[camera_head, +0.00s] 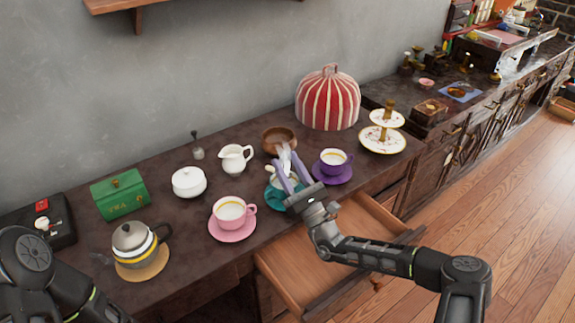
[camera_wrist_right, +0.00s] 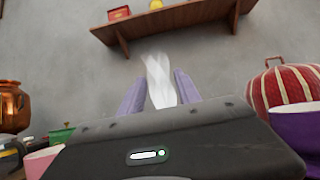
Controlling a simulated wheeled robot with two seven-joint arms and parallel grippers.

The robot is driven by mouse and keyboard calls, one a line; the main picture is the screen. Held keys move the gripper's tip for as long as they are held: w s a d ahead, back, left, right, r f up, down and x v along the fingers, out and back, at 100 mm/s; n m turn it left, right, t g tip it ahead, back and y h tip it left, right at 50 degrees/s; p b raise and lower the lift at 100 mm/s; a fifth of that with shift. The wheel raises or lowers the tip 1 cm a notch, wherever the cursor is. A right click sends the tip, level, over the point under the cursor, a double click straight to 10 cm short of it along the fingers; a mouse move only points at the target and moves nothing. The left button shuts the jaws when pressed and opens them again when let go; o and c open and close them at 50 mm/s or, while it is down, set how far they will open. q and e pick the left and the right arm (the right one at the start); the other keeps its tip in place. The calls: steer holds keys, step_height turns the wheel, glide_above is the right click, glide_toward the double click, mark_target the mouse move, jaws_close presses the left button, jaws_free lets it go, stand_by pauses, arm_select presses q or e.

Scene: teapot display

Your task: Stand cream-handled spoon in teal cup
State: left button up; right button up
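The teal cup (camera_head: 270,181) stands on a teal saucer (camera_head: 273,202) near the middle of the counter, partly hidden by my right gripper (camera_head: 285,160). The gripper's lilac fingers are spread apart over and beside the cup; they also show in the right wrist view (camera_wrist_right: 160,92). A pale, see-through wisp (camera_wrist_right: 160,78) shows between them, looking like steam. I see nothing clearly held.
A purple cup (camera_head: 334,159) stands close right and a pink cup (camera_head: 228,211) left. A brown bowl (camera_head: 278,138) and white jug (camera_head: 235,158) stand behind. An open drawer (camera_head: 318,258) juts out below my right forearm. A teapot (camera_head: 134,240) stands left.

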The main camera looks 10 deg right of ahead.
steer(key=shift+r, duration=0.1)
step_height(320, 180, up, 10)
steer(key=shift+p, duration=0.45)
stand_by(1.0)
